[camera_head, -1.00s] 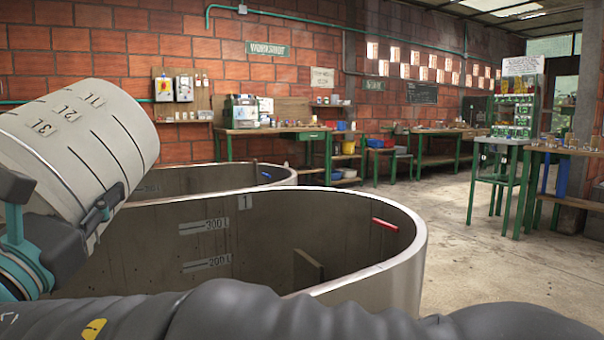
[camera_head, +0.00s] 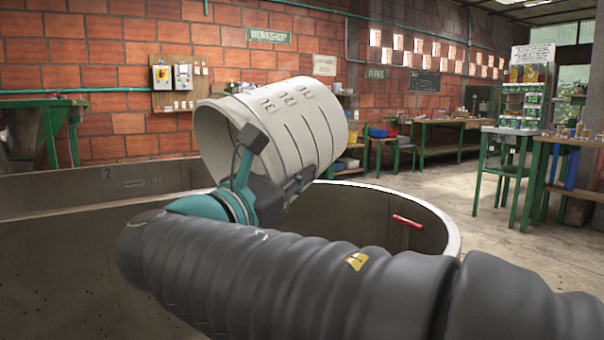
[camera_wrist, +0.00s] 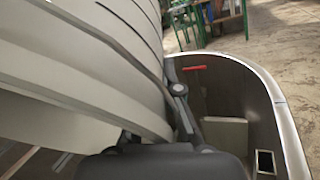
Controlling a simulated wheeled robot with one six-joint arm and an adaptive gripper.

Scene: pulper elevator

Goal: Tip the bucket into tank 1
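The bucket (camera_head: 290,125) is pale grey with litre marks. It lies tipped on its side, its mouth facing left and its litre figures upside down. My gripper (camera_head: 268,180) is shut on its side wall, and the bucket also fills the left of the wrist view (camera_wrist: 85,70). Tank 1 (camera_head: 447,235) is the near metal tank with a red handle inside; the bucket is held over its area, higher than its rim. My arm hides much of this tank and its number. The bucket's contents and any pouring do not show.
Another tank (camera_head: 107,190) marked 2 stands behind on the left. A green stand (camera_head: 60,135) is beyond it. Workbenches (camera_head: 450,123) line the brick wall, and a green-legged table (camera_head: 520,135) stands at right.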

